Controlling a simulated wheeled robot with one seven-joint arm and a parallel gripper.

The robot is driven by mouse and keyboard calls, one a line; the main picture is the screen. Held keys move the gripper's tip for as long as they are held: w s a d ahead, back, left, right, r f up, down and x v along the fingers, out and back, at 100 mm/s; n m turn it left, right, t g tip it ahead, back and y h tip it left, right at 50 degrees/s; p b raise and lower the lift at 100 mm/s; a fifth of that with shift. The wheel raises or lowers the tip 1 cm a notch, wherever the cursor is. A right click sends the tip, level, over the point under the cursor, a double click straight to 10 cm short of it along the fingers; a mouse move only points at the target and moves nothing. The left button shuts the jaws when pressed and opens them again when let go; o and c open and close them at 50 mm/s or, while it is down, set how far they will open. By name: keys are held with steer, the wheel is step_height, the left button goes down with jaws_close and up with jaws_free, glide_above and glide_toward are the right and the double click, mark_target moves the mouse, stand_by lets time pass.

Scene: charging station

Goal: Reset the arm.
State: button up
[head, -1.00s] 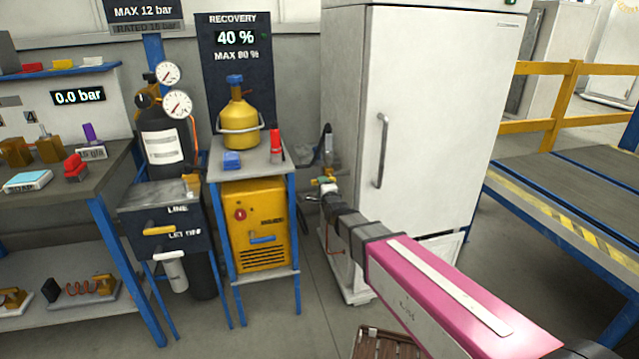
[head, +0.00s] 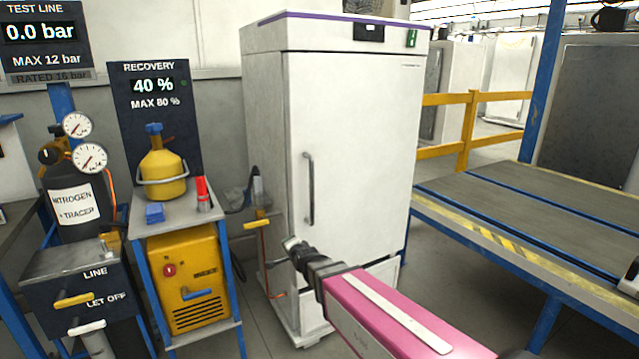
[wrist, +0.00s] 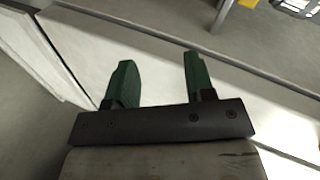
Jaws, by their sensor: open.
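My gripper (wrist: 158,82) has two green fingers standing apart in the wrist view, with nothing between them. In the head view my pink and white arm reaches in from the lower right. Its dark wrist end (head: 310,260) is in front of the lower left part of the tall white cabinet (head: 350,130). The fingers are too small to make out there. A yellow valve handle (head: 257,223) at the cabinet's left side is left of my wrist end, with a visible gap between them in the picture.
A stand (head: 185,215) with a yellow cylinder (head: 163,170), a red object (head: 203,192) and a yellow recovery machine (head: 190,280) is to the left. A nitrogen bottle (head: 75,210) stands beyond it. A blue-framed conveyor (head: 540,220) runs along the right. Some floor shows between cabinet and conveyor.

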steer(key=s+d+f+n+g+h, duration=0.2)
steer(key=s+d+f+n+g, duration=0.1)
steer(key=d, duration=0.8)
steer(key=s+d+f+n+g+h, duration=0.2)
steer(key=s+d+g, duration=0.3)
steer(key=d, duration=0.6)
steer(key=s+d+f+n+g+h, duration=0.2)
steer(key=s+d, duration=0.5)
steer(key=d, duration=0.4)
step_height(320, 180, down, 3)
steer(key=shift+s+d+r+n+g, duration=0.1)
steer(key=shift+s+d+n+g, duration=0.25)
steer(key=shift+n+g, duration=0.7)
